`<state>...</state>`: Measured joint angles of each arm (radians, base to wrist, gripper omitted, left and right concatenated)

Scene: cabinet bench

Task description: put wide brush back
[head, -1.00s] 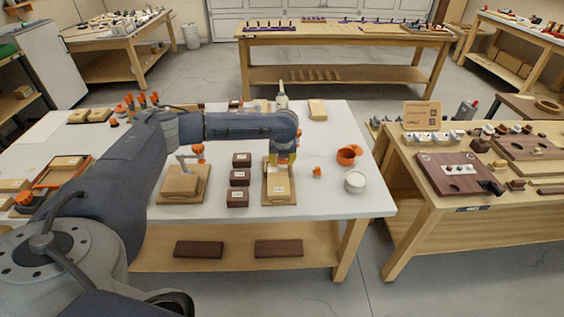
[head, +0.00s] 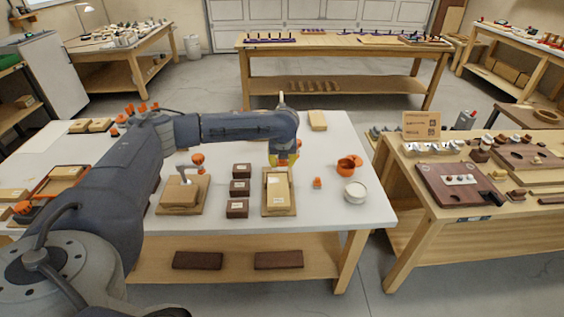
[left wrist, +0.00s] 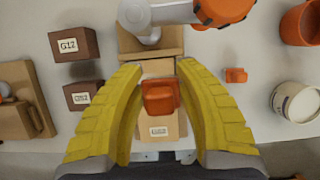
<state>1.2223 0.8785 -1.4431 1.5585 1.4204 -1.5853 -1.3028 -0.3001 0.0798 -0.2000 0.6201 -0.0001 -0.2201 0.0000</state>
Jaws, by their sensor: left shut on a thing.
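My left gripper (head: 282,166) comes in from the left and is over a wooden block holder (head: 279,202) on the white table. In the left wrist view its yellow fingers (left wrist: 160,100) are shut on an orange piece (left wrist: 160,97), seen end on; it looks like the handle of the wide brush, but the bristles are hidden. Below it the pale block with a label (left wrist: 158,130) shows between the fingers. I cannot tell whether the held piece touches the holder. My right gripper is not in view.
Several dark labelled blocks (head: 239,188) stand left of the holder, beside another wooden stand (head: 183,196). To the right are a small orange piece (head: 317,183), an orange cup (head: 346,165) and a white tin (head: 355,192). The table's front strip is clear.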

